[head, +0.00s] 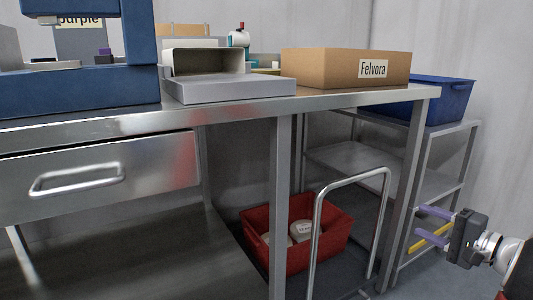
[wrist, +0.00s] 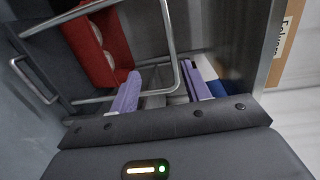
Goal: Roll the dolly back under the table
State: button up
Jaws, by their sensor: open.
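The dolly's upright metal handle (head: 352,179) stands between the front legs of the steel table (head: 230,112) in the head view. A red crate (head: 336,240) with pale items in it sits low behind the handle. The dolly's base is mostly hidden. My gripper (head: 420,222) is open and empty, to the right of the handle and beside the table's right leg. In the wrist view the handle's top bar (wrist: 170,30) passes close to my open purple fingers (wrist: 160,67). I cannot tell whether it lies between them.
A Felvora box (head: 315,66) and a grey tray (head: 229,90) stand on the table. A drawer (head: 150,160) is at the left. A shelf rack (head: 455,150) with a blue bin (head: 440,98) stands at the right behind my gripper. A yellow thing (head: 430,237) shows low there.

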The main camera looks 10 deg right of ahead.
jog(key=s+a+f+n+g, duration=0.2)
jog(key=a+n+g, duration=0.15)
jog(key=a, duration=0.75)
jog(key=s+a+f+n+g, duration=0.2)
jog(key=a+g, duration=0.3)
jog(key=a, duration=0.6)
jog(key=s+a+f+n+g+h, duration=0.1)
jog(key=s+a+f+n+h, duration=0.2)
jog(key=s, duration=0.4)
jog(key=s+a+f+n+g+h, duration=0.1)
jog(key=s+a+n+h, duration=0.25)
jog(key=s, duration=0.35)
notch_tip(320, 180, up, 14)
jog(key=d+h+p, duration=0.1)
jog(key=p, duration=1.2)
jog(key=shift+n+t+p, duration=0.3)
jog(key=shift+t, duration=0.05)
jog(key=shift+w, duration=0.1)
